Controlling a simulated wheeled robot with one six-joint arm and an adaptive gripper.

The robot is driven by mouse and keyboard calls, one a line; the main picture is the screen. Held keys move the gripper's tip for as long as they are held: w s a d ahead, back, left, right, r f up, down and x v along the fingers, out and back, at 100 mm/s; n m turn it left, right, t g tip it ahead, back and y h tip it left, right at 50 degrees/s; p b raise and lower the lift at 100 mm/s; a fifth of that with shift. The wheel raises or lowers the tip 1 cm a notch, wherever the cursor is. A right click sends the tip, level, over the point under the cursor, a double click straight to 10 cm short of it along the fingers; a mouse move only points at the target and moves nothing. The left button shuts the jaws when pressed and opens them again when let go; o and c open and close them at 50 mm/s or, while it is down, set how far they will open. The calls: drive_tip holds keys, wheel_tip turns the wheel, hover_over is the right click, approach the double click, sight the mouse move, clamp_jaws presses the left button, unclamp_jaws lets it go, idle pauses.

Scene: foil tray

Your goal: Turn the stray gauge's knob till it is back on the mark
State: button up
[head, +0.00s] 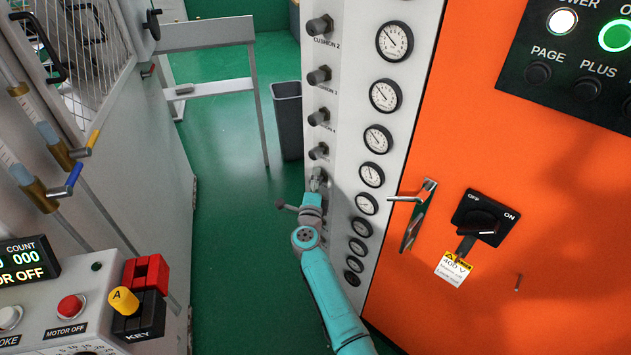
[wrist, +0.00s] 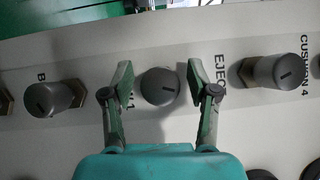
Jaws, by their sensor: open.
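A round grey knob (wrist: 159,87) is in the middle of the wrist view, between the two fingers of my open gripper (wrist: 159,82). A gap shows on each side of the knob, so the fingers stand around it without gripping. In the head view my gripper (head: 316,181) is at the knob column on the white panel and hides that knob. A column of dial gauges runs beside the knobs. The gauge nearest my gripper's level (head: 372,174) has a needle pointing more upward than the tilted needles of the upper gauges, such as this one (head: 385,96). Its mark is too small to read.
Neighbouring knobs stand close by, one at left (wrist: 55,98) and one at right (wrist: 279,71) in the wrist view. An orange cabinet (head: 480,120) with a protruding door handle (head: 414,212) is right of the panel. A dark bin (head: 287,120) stands behind at left.

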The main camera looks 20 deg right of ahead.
drive_tip(key=shift+w, duration=0.1)
clamp_jaws()
drive_tip(key=shift+m+t, duration=0.3)
drive_tip(key=shift+m, duration=0.1)
drive_tip(key=shift+m+t+h, duration=0.6)
drive_tip(key=shift+m+h, duration=0.2)
drive_tip(key=shift+m, duration=0.5)
drive_tip(key=shift+m+t+h, duration=0.4)
drive_tip(key=shift+m+h, duration=1)
drive_tip(key=shift+m, duration=1.3)
drive_tip(key=shift+d, duration=0.1)
unclamp_jaws()
drive_tip(key=shift+r, duration=0.1)
